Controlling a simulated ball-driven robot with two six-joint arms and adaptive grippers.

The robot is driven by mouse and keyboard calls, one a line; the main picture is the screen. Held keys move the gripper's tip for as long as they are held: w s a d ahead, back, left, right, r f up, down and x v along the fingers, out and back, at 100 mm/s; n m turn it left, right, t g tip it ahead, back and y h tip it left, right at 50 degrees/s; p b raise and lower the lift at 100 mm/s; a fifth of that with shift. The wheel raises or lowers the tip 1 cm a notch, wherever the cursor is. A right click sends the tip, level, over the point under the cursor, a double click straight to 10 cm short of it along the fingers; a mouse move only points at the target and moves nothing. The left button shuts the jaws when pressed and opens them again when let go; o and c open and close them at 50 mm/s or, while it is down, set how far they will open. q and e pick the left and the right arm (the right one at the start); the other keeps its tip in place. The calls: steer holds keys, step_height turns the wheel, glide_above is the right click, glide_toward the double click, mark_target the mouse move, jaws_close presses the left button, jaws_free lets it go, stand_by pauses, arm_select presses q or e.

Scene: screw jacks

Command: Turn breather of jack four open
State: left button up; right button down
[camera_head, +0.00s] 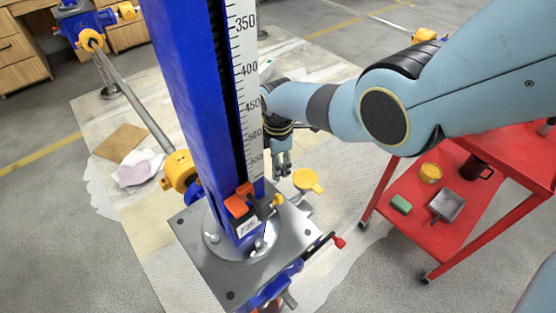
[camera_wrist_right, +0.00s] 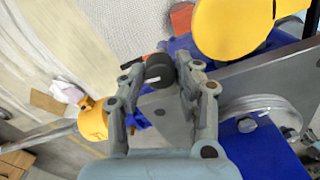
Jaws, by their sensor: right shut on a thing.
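The jack's blue column (camera_head: 190,90) with a white scale (camera_head: 247,90) rises from a grey plate (camera_head: 215,272) in the head view. My right gripper (camera_head: 283,170) points down just right of the column, behind the plate; its fingertips are small there. In the right wrist view, my right gripper (camera_wrist_right: 160,76) is shut on a small black round knob (camera_wrist_right: 159,70) with a white mark, seemingly the breather. The knob sits between the fingertips over the plate corner. Its base is hidden. I cannot read a jack number. My left gripper is not in view.
A yellow round part (camera_head: 308,180) stands close to the right gripper; a large yellow part (camera_wrist_right: 232,25) also shows near its fingers. A red-tipped lever (camera_head: 338,242) sticks out at the plate's right. A red cart (camera_head: 412,220) stands at right, a yellow-jointed shaft (camera_head: 130,95) at left.

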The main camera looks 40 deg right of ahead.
steer(key=shift+n, duration=0.6)
steer(key=c, duration=0.9)
jaws_free()
steer(key=shift+c, duration=0.2)
step_height(320, 180, up, 12)
